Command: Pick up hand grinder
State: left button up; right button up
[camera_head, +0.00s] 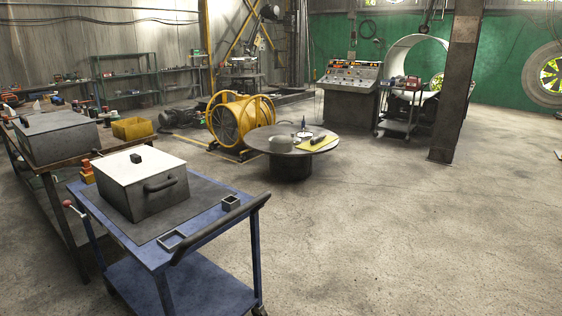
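A low round dark table (262,141) stands near the middle of the room. On it lies a yellow cloth or sheet (325,145) with a small dark elongated object (318,140) on it. That object may be the hand grinder; it is too small to tell. A grey pot-like dish (281,144) stands to its left, and a small upright item (303,132) stands behind. Neither of my grippers is in view.
A blue cart (200,278) with a lidded metal box (150,200) stands in the left foreground. A workbench (50,166) is behind it. A yellow drum fan (236,122) is behind the round table. A pillar (458,90) stands at right. The floor (400,230) at front right is clear.

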aim_at(318, 139)
jog(key=i+l+z, duration=0.2)
jog(key=i+z, duration=0.15)
jog(key=i, duration=0.25)
jog(key=i+l+z, duration=0.1)
jog(key=i+z, duration=0.25)
jog(key=i, duration=0.25)
jog(key=i+j+z, duration=0.1)
jog(key=i+z, duration=0.25)
jog(key=i, duration=0.25)
jog(key=i+j+z, duration=0.3)
jog(key=i, duration=0.25)
jog(key=i+u, duration=0.3)
jog(key=i, duration=0.25)
jog(key=i+l+u, duration=0.1)
jog(key=i+u, duration=0.2)
jog(key=i, duration=0.25)
jog(key=i+l+u, duration=0.3)
jog(key=i, duration=0.25)
jog(key=i+j+u, duration=0.25)
jog(key=i, duration=0.25)
jog(key=i+u, duration=0.2)
jog(key=i, duration=0.3)
